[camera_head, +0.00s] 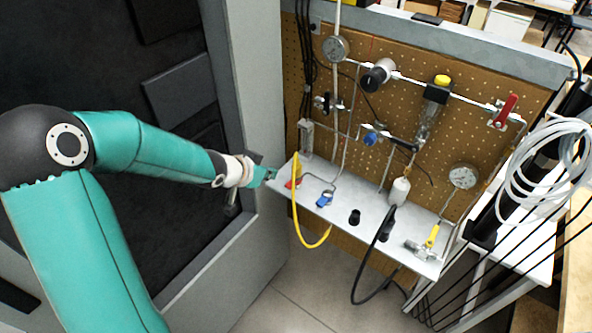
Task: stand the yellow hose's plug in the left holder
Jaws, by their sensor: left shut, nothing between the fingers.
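The yellow hose (295,212) runs down across the left part of a light grey shelf and loops below its front edge. Its upper end is near the left end of the shelf; I cannot clearly make out its plug. Two short black holders show on the shelf: the left one (354,217) looks empty, and the right one (384,234) is by the black hose. My left gripper (271,174) is shut and empty beside the shelf's left end, a little left of the yellow hose and apart from it. My right gripper is not in view.
The shelf (338,210) is fixed before a brown pegboard (420,170) with gauges, pipes and valves. A blue clip-like part (324,199) lies between the yellow hose and the left holder. A black hose (362,280) hangs over the front edge. Coiled white tubing (515,175) is at right.

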